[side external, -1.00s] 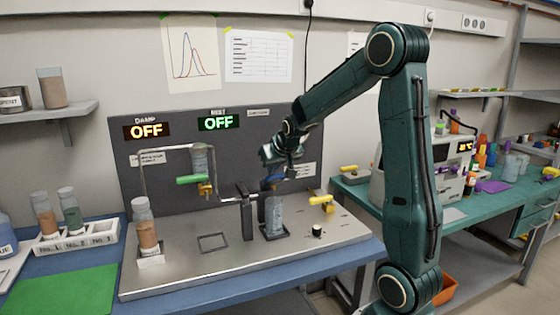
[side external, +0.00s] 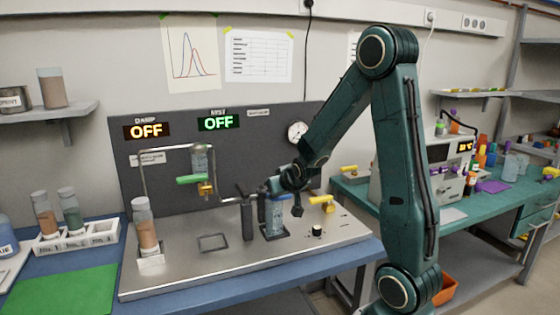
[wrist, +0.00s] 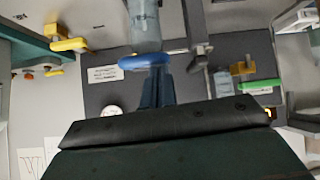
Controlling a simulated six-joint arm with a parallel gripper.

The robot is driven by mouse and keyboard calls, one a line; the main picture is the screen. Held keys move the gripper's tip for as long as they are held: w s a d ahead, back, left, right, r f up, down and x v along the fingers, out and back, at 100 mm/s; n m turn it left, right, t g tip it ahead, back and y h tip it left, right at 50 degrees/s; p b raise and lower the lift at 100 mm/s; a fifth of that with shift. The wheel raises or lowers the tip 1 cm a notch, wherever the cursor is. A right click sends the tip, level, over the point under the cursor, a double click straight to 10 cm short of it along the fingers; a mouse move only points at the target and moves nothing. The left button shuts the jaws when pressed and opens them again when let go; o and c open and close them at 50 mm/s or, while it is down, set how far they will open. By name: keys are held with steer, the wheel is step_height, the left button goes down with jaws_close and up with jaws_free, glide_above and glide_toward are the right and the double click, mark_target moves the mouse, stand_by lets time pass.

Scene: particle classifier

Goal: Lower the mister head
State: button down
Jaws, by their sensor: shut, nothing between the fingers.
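The mister head appears to be the blue rounded piece (wrist: 150,60) at the end of a clear cylinder (wrist: 143,22) in the wrist view. In the side view the clear cylinder (side external: 274,216) stands upright on a dark square base beside a dark post (side external: 247,220). My gripper (wrist: 156,72) is shut and empty, its fingertips right at the blue piece's edge; I cannot tell whether they touch. In the side view my gripper (side external: 274,190) is at the cylinder's top and partly hides the head.
A yellow-handled valve (side external: 322,200) and a black knob (side external: 317,231) are to the right on the metal bench plate. A green-handled valve (side external: 192,179) hangs from piping on the left. A vial (side external: 145,224) stands front left. Both DAMP and MIST signs read OFF.

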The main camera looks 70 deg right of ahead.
steer(key=shift+s+a+f+t+h, duration=0.1)
steer(key=shift+a+f+t+h, duration=0.15)
steer(key=shift+f, duration=0.3)
steer(key=shift+s+f+t+h, duration=0.1)
steer(key=shift+f+t+h, duration=0.05)
steer(key=shift+f+t, duration=0.3)
steer(key=shift+f, duration=0.1)
steer(key=shift+v, duration=1.4)
step_height(320, 180, up, 7)
